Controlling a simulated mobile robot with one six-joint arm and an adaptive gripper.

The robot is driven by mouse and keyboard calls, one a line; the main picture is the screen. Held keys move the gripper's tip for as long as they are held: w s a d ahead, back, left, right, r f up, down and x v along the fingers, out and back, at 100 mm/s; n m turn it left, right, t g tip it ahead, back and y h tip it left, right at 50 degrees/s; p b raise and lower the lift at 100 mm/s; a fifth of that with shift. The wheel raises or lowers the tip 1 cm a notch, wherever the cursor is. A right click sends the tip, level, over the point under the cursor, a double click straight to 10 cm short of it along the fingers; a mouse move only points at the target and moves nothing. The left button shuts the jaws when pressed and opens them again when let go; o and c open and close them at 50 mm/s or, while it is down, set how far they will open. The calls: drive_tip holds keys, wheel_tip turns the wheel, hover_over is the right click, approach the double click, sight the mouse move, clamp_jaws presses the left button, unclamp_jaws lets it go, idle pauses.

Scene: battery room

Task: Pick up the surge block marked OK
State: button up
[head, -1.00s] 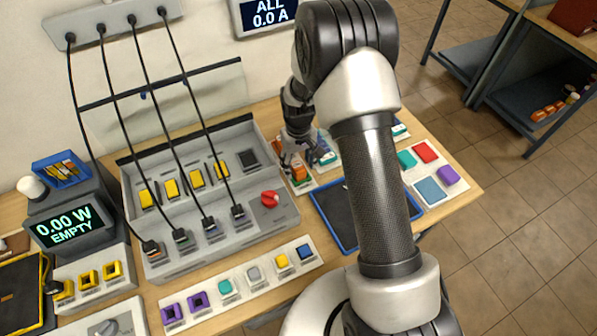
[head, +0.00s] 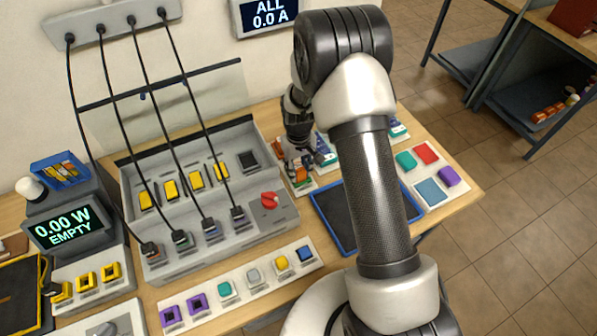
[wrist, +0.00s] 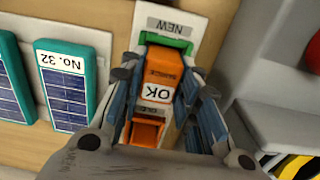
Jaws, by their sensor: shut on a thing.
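The surge block marked OK (wrist: 158,72) is orange, with a white label, and sits between my gripper's fingers in the wrist view. My gripper (wrist: 165,95) is shut on it, one finger along each side. The block is over a pale strip marked NEW (wrist: 170,27), with a green part (wrist: 166,42) at its far end. I cannot tell whether the block is lifted clear.
Teal-framed panels, one marked No. 32 (wrist: 63,85), lie left of the block in the wrist view. The grey console (head: 262,190) with a red knob (head: 269,199) is close on the left in the head view. An empty blue-rimmed tray (head: 332,238) lies in front.

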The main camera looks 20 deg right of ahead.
drive_tip(key=shift+c, duration=0.8)
drive_tip(key=shift+r, duration=0.15)
